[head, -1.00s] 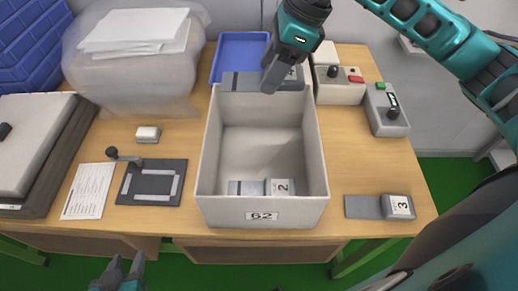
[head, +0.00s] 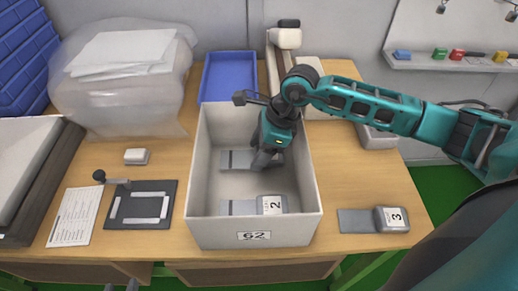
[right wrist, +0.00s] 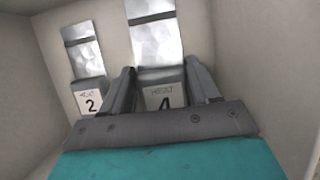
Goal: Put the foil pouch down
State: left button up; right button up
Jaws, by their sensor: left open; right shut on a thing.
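The foil pouch (head: 236,160) is silver with a dark stripe and a grey end labelled 4, read in the right wrist view (right wrist: 152,42). My right gripper (head: 262,160) is shut on its labelled end, down inside the white box (head: 254,233) marked 62. The pouch lies flat, low at the box floor; I cannot tell if it touches. A second pouch labelled 2 (head: 270,205) lies on the box floor nearer the front, apart from it. The left gripper (head: 122,287) is open and empty at the bottom edge, mostly out of frame.
A pouch labelled 3 (head: 374,220) lies on the table right of the box. A blue tray (head: 228,78) stands behind the box. On the left are a dark plate with a frame (head: 140,205), a printed sheet (head: 75,216) and a small white block (head: 136,156).

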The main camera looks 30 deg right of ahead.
jog(key=shift+f, duration=0.1)
jog(key=shift+f+b, duration=0.65)
jog(key=o, duration=1)
jog(key=shift+o, duration=0.2)
jog(key=shift+r, duration=0.2)
jog(key=shift+r+p, duration=0.3)
jog(key=shift+p, duration=0.2)
jog(key=shift+r+p, duration=0.5)
jog(key=v, duration=1.1)
jog(key=shift+d+r+b, duration=0.15)
jog(key=shift+d+b, duration=0.05)
jog(key=shift+b, duration=0.15)
